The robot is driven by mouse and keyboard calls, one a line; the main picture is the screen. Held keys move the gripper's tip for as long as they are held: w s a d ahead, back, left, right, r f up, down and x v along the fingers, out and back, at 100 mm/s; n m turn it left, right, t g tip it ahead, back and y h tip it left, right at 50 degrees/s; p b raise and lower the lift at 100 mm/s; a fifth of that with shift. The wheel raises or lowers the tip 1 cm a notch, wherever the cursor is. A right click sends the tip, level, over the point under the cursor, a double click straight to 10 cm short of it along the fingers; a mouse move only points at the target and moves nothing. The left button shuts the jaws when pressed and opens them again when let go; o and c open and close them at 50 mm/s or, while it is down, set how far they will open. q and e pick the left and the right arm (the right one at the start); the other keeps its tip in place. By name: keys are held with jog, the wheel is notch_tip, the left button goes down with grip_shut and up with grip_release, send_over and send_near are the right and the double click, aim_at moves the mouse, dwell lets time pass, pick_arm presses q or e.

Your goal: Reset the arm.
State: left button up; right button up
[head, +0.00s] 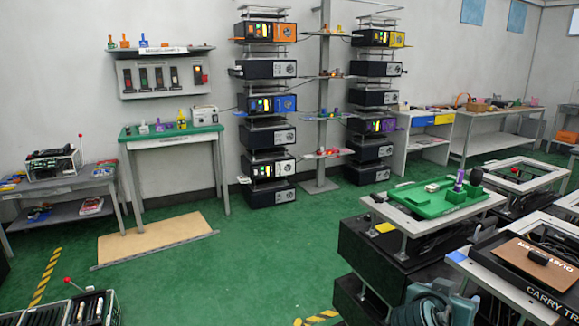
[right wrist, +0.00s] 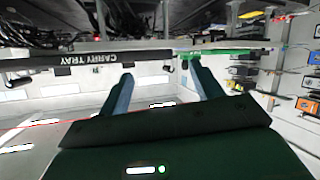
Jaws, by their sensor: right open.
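My right gripper (right wrist: 162,78) is open in the right wrist view, its two blue-grey fingers spread apart with nothing between them. In the head view my right arm, teal and dark, shows at the bottom right, low beside the dark stacked units; its fingertips are hard to make out there. My left gripper is not in view. A box with a red-knobbed lever (head: 80,143) stands on the grey table at the left. Another red-knobbed lever (head: 68,281) rises from a slotted black unit at the bottom left.
A green tray (head: 410,202) with a purple-topped part sits on a stand at the right. A carry tray (head: 550,300) with a brown board is at the lower right; its edge (right wrist: 88,60) shows near my right fingers.

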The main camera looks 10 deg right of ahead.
jog(key=s+a+f+n+t+y+p, duration=0.1)
jog(key=s+a+f+n+t+y, duration=0.15)
jog(key=a+f+n+y, duration=0.3)
jog(key=s+a+f+n+t+y, duration=0.1)
jog(key=s+a+f+n+y, duration=0.25)
jog(key=a+f, duration=0.4)
jog(key=s+a+f+n+y+p, duration=0.1)
jog(key=s+a+f+n+y, duration=0.2)
jog(key=s+a, duration=0.7)
notch_tip(320, 180, down, 2)
jog(key=s+y, duration=0.2)
jog(key=shift+a+f+y, duration=0.15)
jog(key=shift+a+y, duration=0.1)
jog(key=shift+y, duration=0.05)
jog(key=shift+g, duration=0.25)
jog(key=shift+c, duration=0.6)
